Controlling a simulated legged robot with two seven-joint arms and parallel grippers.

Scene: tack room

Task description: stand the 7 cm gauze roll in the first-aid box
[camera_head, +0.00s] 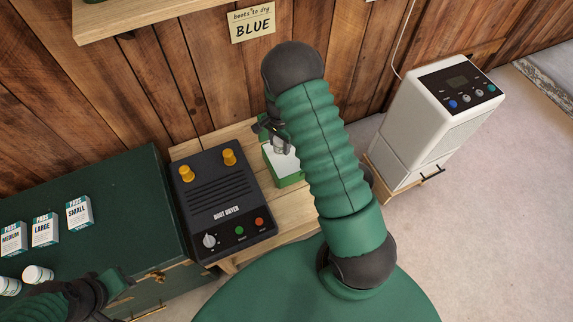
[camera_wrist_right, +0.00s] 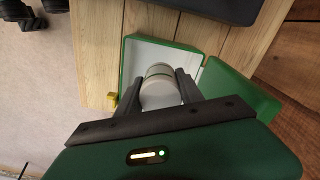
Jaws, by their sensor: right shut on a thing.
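The first-aid box (camera_head: 291,181) is a small green box with a white inside, open on the wooden bench. In the right wrist view the box (camera_wrist_right: 126,66) has its green lid (camera_wrist_right: 235,88) swung open to the right. My right gripper (camera_wrist_right: 158,92) is shut on a white gauze roll (camera_wrist_right: 160,95), which shows over the box's white inside; whether it touches the floor is unclear. In the head view my right gripper (camera_head: 276,138) is at the box, partly hidden by my arm. My left gripper (camera_head: 112,287) is at lower left, its fingers unclear.
A black boot dryer (camera_head: 222,195) stands close left of the box. A green chest (camera_head: 120,190) carries pad packs (camera_head: 79,212) and white rolls (camera_head: 38,274). A white appliance (camera_head: 425,125) stands at right. A plank wall (camera_head: 190,70) rises behind.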

